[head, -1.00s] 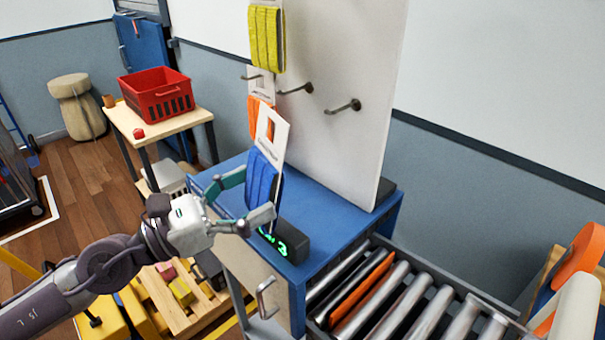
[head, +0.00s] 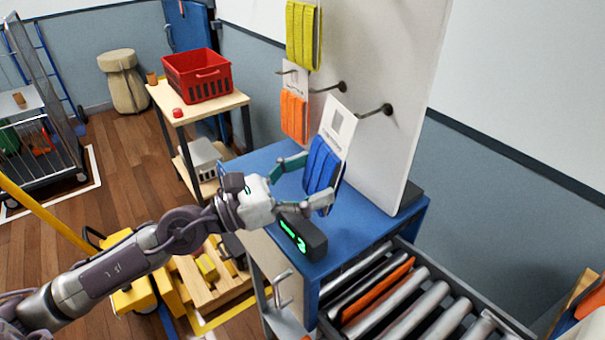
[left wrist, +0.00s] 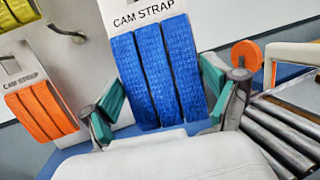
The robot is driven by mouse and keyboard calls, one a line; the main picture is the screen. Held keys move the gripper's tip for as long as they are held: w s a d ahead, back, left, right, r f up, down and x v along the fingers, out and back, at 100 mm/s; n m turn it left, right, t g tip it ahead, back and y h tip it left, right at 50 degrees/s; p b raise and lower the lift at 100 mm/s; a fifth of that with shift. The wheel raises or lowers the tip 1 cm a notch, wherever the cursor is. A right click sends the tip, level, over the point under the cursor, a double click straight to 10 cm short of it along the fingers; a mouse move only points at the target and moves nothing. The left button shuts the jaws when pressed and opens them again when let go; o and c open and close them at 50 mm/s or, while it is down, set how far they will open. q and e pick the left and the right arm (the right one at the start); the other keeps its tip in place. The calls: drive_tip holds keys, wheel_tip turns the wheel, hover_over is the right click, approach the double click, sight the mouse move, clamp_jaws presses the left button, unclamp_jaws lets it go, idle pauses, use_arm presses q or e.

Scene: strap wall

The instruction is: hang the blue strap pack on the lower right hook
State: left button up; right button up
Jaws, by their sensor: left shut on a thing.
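The blue strap pack (head: 322,165), blue webbing on a white card, is held upright and a little tilted in my left gripper (head: 304,183). In the left wrist view the pack (left wrist: 156,72) stands between the green finger pads (left wrist: 162,108). The pack is in front of the white hook panel (head: 385,60), above the blue cabinet top. The right hook (head: 375,111) of the lower row is bare and lies just right of the pack's card. Another bare hook (head: 330,88) is left of it. My right gripper is not seen.
An orange strap pack (head: 294,115) and a yellow one (head: 302,35) hang on the panel's left side. A black box with green digits (head: 302,237) stands on the blue cabinet top (head: 360,225). A roller conveyor (head: 405,300) is at the lower right.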

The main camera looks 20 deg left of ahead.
use_arm(q)
drive_tip(key=shift+w+d+p, duration=0.55)
drive_tip(key=shift+w+d, duration=0.25)
drive_tip(key=shift+w, duration=0.35)
drive_tip(key=shift+w+d+f, duration=0.35)
drive_tip(key=shift+w+d, duration=0.15)
drive_tip(key=shift+w, duration=0.25)
drive_tip(key=shift+w+d+f, duration=0.3)
drive_tip(key=shift+w+d, duration=0.15)
drive_tip(key=shift+w, duration=0.25)
drive_tip(key=o, duration=0.9)
